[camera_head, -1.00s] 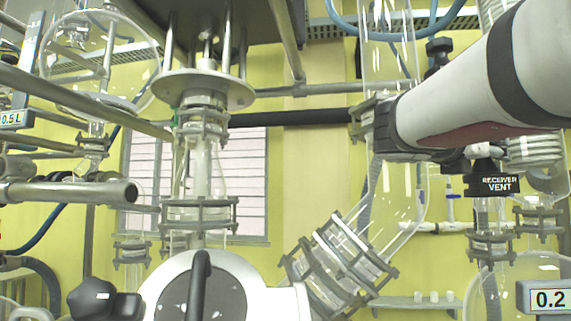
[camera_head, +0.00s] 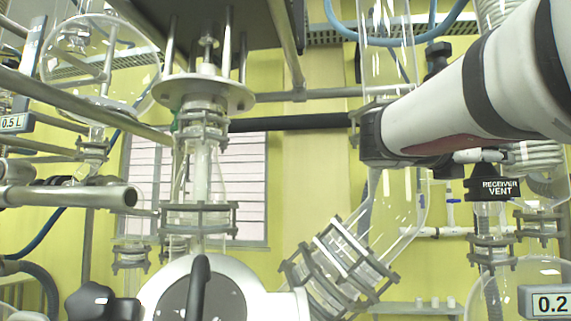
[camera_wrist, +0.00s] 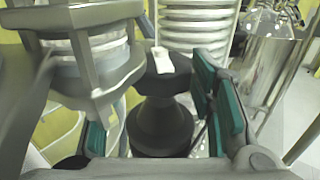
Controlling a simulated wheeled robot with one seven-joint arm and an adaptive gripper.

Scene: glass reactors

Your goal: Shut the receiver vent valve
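The receiver vent valve's black label plate (camera_head: 494,188), lettered RECEIVER VENT, is at the right of the head view, just below my arm. A white piece lies above it, partly behind the arm. In the wrist view my gripper (camera_wrist: 160,112) is open, with green pads to the left and right. A black valve-like body (camera_wrist: 160,125), with a flared round lower part and a white piece on top, shows between the pads. It looks like the vent valve. I see no clear contact with the pads.
A clamped glass joint (camera_wrist: 90,55) fills the left of the wrist view, close to the left finger. A ribbed glass coil (camera_wrist: 197,25) stands behind, and a shiny metal cylinder (camera_wrist: 268,60) at right. In the head view, an angled clamped glass joint (camera_head: 340,268) stands below my arm.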

